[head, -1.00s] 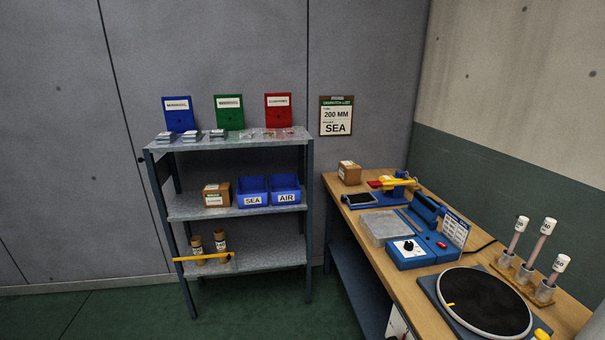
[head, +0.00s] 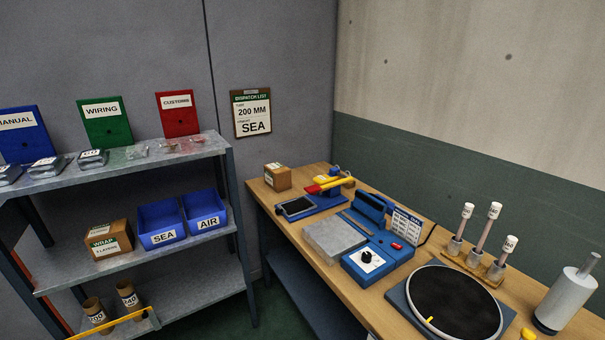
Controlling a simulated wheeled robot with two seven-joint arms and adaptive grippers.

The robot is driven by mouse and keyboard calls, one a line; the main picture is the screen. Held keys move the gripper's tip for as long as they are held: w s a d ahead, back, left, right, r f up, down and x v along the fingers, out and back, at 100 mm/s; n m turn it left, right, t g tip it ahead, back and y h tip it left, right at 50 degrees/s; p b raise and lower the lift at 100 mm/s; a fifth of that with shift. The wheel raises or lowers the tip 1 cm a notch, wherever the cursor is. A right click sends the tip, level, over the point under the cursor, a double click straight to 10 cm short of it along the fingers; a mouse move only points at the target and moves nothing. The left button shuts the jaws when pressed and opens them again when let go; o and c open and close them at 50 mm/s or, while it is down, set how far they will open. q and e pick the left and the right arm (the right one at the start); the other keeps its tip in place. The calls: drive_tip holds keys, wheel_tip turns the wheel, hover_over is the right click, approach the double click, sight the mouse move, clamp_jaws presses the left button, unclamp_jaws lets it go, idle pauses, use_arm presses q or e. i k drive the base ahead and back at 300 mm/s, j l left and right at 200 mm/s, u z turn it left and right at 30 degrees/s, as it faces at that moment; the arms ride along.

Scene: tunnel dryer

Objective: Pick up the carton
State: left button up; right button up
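Two brown cartons show in the head view. One carton (head: 278,177) with a pale label on top stands upright at the far left end of the wooden bench (head: 262,199). The other carton (head: 108,240), labelled WRAP with a smaller line below, stands on the middle shelf of the metal rack (head: 190,245), left of the blue SEA bin (head: 161,224). I cannot tell which of them the task means. Both look closed and nothing touches them. Neither of my grippers is in view.
A blue AIR bin (head: 206,212) stands beside the SEA bin. A dispatch list (head: 252,114) reads 200 MM, SEA.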

sight(277, 176)
drive_tip(key=i+j+z, duration=0.3)
drive_tip(key=z, duration=0.15)
drive_tip(key=i+j+z, duration=0.2)
drive_tip(key=j+z, duration=0.2)
drive_tip(key=j, duration=0.2)
drive_tip(key=i+j+z, duration=0.2)
drive_tip(key=j, duration=0.2)
drive_tip(key=j+z, duration=0.2)
drive_tip(key=j, duration=0.25)
drive_tip(key=i, duration=0.05)
